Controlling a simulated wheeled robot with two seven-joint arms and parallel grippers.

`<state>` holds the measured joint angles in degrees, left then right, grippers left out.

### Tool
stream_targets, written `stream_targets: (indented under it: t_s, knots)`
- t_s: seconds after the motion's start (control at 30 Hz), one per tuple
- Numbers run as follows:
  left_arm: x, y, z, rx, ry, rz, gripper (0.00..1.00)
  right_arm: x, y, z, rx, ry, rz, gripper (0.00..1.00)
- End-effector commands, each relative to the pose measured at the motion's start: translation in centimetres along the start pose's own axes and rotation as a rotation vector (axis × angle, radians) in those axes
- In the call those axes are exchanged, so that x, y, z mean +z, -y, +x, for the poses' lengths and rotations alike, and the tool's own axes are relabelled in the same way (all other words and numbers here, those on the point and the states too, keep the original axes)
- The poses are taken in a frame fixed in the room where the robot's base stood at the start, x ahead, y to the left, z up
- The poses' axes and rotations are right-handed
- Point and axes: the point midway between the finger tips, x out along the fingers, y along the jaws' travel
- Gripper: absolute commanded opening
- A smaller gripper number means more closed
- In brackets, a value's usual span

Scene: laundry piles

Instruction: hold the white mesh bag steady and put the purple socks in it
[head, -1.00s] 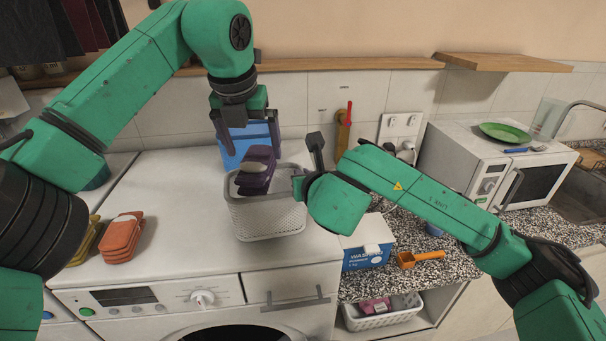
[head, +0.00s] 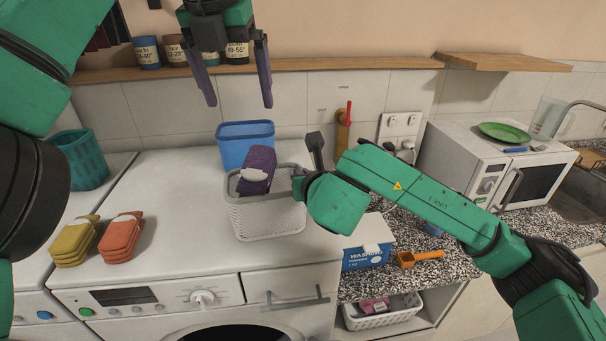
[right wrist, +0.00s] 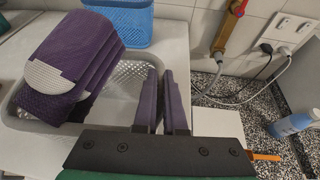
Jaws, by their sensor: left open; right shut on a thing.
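The white mesh bag (head: 268,222) looks like a stiff, light grey open-topped basket and stands on the washing machine top. The purple socks (head: 258,168), a folded bundle with a pale patch, sit tilted in its left part and stick up above the rim; they also show in the right wrist view (right wrist: 75,55). My right gripper (right wrist: 160,82) is shut on the bag's right rim; its fingertips are mostly hidden in the head view. My left gripper (head: 240,104) is open and empty, high above and behind the bag, apart from the socks.
A blue bin (head: 246,146) stands right behind the bag. Orange socks (head: 121,237) and mustard socks (head: 78,241) lie at left; a teal bin (head: 84,160) is further left. A washing powder box (head: 366,256) stands to the right. The machine top's middle left is clear.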

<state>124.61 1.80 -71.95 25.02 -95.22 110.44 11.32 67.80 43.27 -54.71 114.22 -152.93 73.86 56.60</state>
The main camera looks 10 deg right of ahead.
Motion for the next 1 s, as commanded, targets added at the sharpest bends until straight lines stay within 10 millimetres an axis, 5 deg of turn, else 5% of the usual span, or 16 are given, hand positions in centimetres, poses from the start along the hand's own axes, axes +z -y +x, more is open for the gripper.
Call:
stream_targets:
  t_s: [0.4,0.5,0.53,0.83,1.0]
  knots:
    - [0.0,0.0,0.1,0.0,0.0,-0.001,1.0,0.0,0.0,0.0,0.0,0.0,0.0,0.0]
    - [0.0,0.0,0.1,0.0,0.0,-0.001,1.0,0.0,0.0,0.0,0.0,0.0,0.0,0.38]
    - [0.0,0.0,0.1,0.0,0.0,-0.001,1.0,0.0,0.0,0.0,0.0,0.0,0.0,0.43]
    - [0.0,0.0,0.1,0.0,0.0,-0.001,1.0,0.0,0.0,-0.1,0.0,0.001,0.0,0.43]
    - [0.0,0.0,0.1,0.0,0.0,-0.001,1.0,0.1,0.0,-2.5,0.002,0.002,-0.001,0.43]
